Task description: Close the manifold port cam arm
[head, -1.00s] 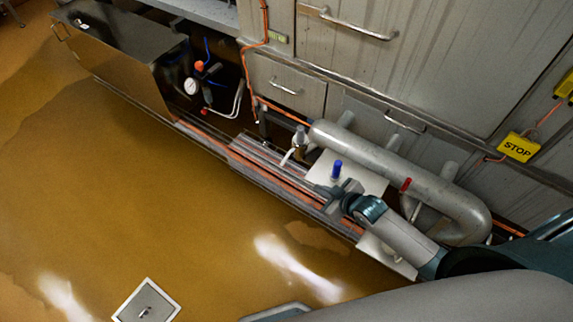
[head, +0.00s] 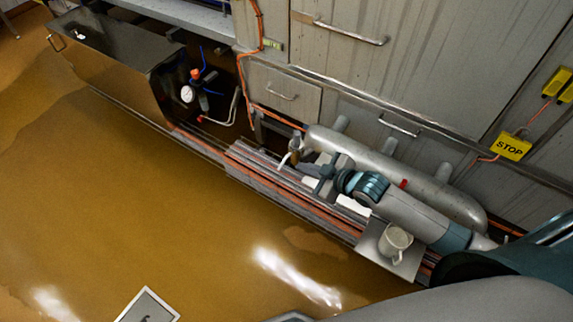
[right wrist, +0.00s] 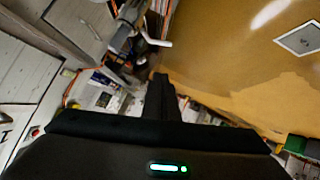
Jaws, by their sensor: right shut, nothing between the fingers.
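The manifold (head: 400,172) is a thick grey pipe along the cabinet fronts in the head view. At its left end is the port fitting (head: 295,146), with a pale cam arm (head: 284,159) slanting down and out over the floor side. In the right wrist view the cam arm (right wrist: 156,42) sticks out to the right from the fitting at the top. My right gripper (head: 318,173) is shut and empty, just right of and below the port, apart from the cam arm. Its dark closed fingers (right wrist: 163,95) point up toward the fitting in the wrist view. My left gripper is not in view.
A grey metal cup (head: 396,242) stands on a pale plate (head: 369,238) below my right forearm. Rails (head: 262,172) run along the floor side. A gauge (head: 187,94) sits at left, and a yellow STOP sign (head: 513,146) at right. The brown floor (head: 130,200) is open.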

